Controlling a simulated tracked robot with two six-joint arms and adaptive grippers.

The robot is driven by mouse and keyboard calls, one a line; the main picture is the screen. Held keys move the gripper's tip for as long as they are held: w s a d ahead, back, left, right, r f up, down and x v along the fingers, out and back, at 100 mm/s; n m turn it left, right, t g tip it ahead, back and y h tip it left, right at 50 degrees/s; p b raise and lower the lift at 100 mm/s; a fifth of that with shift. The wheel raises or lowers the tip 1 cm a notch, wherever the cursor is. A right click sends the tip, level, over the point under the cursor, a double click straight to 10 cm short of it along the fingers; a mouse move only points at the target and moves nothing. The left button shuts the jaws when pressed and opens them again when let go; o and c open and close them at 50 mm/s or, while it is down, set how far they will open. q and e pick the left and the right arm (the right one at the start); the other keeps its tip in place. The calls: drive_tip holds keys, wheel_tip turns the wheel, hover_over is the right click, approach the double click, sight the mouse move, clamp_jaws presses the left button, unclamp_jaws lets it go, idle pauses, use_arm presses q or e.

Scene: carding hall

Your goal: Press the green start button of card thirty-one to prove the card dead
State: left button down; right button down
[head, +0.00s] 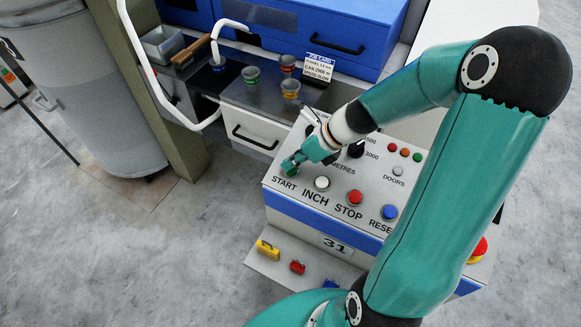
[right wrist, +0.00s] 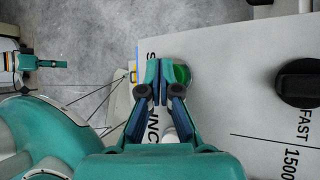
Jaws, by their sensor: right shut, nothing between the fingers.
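The grey sloping control panel (head: 290,196) of card 31 carries a green button (head: 292,173) above the label START. My right gripper (head: 288,163) is shut and empty, its fingertips right at the green button and partly covering it. In the right wrist view the closed fingertips (right wrist: 158,70) lie beside the green button (right wrist: 182,74), overlapping its edge. I cannot tell whether they touch it or whether it is pressed. My left gripper (right wrist: 48,63) shows small at the left edge of the right wrist view, away from the panel; its fingers are unclear.
Along the panel row are the white INCH button (head: 322,183), red STOP button (head: 355,197) and blue RESET button (head: 389,212). A black knob (right wrist: 300,83) is farther up. A lower shelf holds yellow (head: 267,249), red (head: 297,267) and blue padlock-like pieces. Cups stand on the dark bench behind.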

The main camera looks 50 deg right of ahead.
drive_tip(key=shift+d+f+b, duration=0.15)
drive_tip(key=shift+f+b, duration=0.2)
drive_tip(key=shift+f, duration=0.1)
idle(0.7)
idle(0.4)
drive_tip(key=shift+a+r+p, duration=0.25)
drive_tip(key=shift+r+p, duration=0.65)
drive_tip(key=shift+p, duration=0.05)
drive_tip(key=r+p, duration=0.3)
drive_tip(key=a+r+p, duration=0.1)
drive_tip(key=r, duration=0.1)
drive_tip(key=shift+s+a+p, duration=0.1)
drive_tip(key=shift+s+p, duration=0.15)
drive_tip(key=shift+p, duration=0.1)
drive_tip(key=shift+f, duration=0.1)
drive_tip(key=shift+w+a, duration=0.1)
